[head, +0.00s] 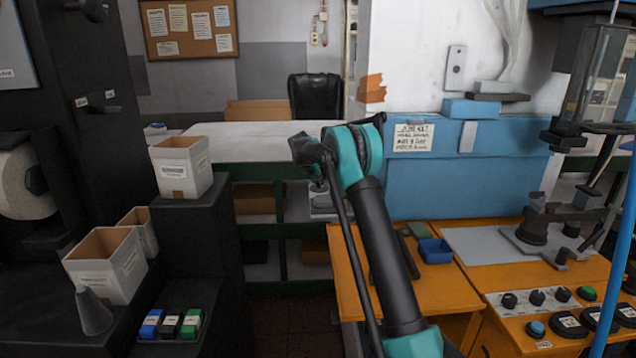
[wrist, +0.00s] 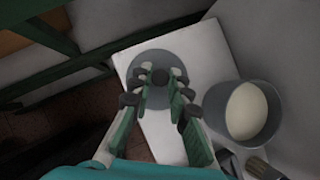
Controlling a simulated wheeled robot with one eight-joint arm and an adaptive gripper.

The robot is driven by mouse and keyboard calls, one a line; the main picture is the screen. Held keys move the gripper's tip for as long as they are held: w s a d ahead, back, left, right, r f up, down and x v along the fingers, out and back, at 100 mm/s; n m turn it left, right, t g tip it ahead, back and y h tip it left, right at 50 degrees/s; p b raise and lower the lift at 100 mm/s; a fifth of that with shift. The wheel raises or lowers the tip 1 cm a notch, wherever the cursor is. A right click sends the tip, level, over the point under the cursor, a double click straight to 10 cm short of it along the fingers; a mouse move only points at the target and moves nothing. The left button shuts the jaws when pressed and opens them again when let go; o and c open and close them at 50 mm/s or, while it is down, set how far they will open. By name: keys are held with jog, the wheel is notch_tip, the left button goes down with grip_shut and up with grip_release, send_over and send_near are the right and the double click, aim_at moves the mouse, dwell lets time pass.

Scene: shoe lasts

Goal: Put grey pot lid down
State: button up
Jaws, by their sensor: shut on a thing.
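The grey pot lid (wrist: 152,98) is a round grey disc with a dark knob on top, in the middle of the wrist view. My gripper (wrist: 161,77) is shut on its knob from above. The lid is over a white flat sheet or board (wrist: 165,138); I cannot tell whether it touches it. In the head view my gripper (head: 318,186) is small and partly hidden behind my arm, low in front of the green-framed shelving. A grey pot (wrist: 243,112) with cream-coloured contents stands open to the right of the lid.
A brush (wrist: 262,168) lies below the pot. A green frame bar (wrist: 50,85) runs along the left. In the head view, an orange bench (head: 375,270) with a blue tray (head: 435,250) is right of my gripper, and white boxes (head: 182,168) stand left.

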jog(key=o, duration=0.8)
jog(key=shift+f, duration=0.1)
jog(key=shift+o, duration=0.2)
jog(key=v, duration=1.2)
jog(key=shift+s+a, duration=0.1)
